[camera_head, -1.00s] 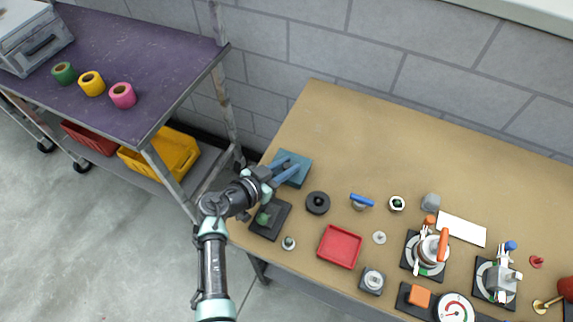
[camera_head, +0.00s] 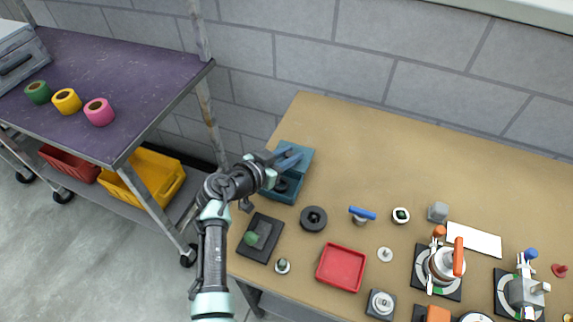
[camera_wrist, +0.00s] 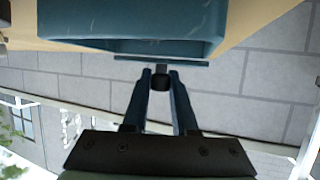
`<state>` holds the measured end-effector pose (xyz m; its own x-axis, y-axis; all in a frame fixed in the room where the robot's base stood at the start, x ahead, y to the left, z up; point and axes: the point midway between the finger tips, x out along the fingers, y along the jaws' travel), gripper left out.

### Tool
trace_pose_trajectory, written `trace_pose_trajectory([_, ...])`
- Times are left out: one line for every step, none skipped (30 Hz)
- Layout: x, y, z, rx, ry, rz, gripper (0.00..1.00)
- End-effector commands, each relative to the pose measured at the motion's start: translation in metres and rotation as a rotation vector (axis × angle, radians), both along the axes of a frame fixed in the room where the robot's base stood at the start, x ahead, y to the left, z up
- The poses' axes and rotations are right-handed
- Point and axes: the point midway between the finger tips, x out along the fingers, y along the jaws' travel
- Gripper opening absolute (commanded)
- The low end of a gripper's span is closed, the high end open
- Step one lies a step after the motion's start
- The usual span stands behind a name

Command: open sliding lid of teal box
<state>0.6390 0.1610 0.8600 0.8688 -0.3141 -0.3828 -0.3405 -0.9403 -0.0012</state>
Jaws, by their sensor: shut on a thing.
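The teal box (camera_head: 285,198) stands at the left end of the tan workbench. Its lid (camera_head: 302,153) is slid toward the back, and the front part of the inside shows, with something dark in it. In the wrist view the box (camera_wrist: 130,22) fills the top, with the lid's thin edge (camera_wrist: 190,63) just below it. My gripper (camera_head: 297,158) is over the lid. In the wrist view my gripper (camera_wrist: 160,80) has its two blue fingers closed around a small dark knob at the lid's edge. The fingers partly hide the lid in the head view.
Several fixtures crowd the bench's right side. A purple-topped cart (camera_head: 130,75) stands at left. The bench's back middle is clear.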

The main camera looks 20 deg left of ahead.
Motion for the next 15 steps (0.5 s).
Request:
trace_pose_trajectory([-0.0005, 0.0011, -0.0013, -0.002, 0.003, 0.004, 0.00])
trace_pose_trajectory([-0.0005, 0.0012, -0.0011, -0.002, 0.003, 0.004, 0.00])
trace_pose_trajectory([-0.0007, 0.0012, -0.0010, -0.002, 0.003, 0.004, 0.00])
trace_pose_trajectory([-0.0007, 0.0012, -0.0010, -0.002, 0.003, 0.004, 0.00])
trace_pose_trajectory([-0.0007, 0.0012, -0.0010, -0.002, 0.003, 0.004, 0.00])
trace_pose_trajectory([-0.0007, 0.0012, -0.0010, -0.001, 0.004, 0.004, 0.00])
trace_pose_trajectory([-0.0008, 0.0012, -0.0009, -0.001, 0.004, 0.004, 0.00])
trace_pose_trajectory([-0.0008, 0.0012, -0.0009, -0.001, 0.002, 0.004, 0.30])
trace_pose_trajectory([-0.0007, 0.0012, -0.0008, -0.001, 0.003, 0.003, 0.37])
trace_pose_trajectory([-0.0007, 0.0011, -0.0007, -0.001, 0.003, 0.003, 0.42])
trace_pose_trajectory([-0.0007, 0.0010, -0.0007, -0.001, 0.003, 0.003, 0.48])
trace_pose_trajectory([-0.0007, 0.0009, -0.0007, -0.001, 0.003, 0.003, 0.55])
trace_pose_trajectory([-0.0006, 0.0008, -0.0005, -0.001, 0.003, 0.003, 0.56])
trace_pose_trajectory([-0.0006, 0.0008, -0.0005, -0.001, 0.002, 0.002, 0.56])
trace_pose_trajectory([-0.0005, 0.0006, -0.0005, -0.001, 0.001, 0.002, 0.56])
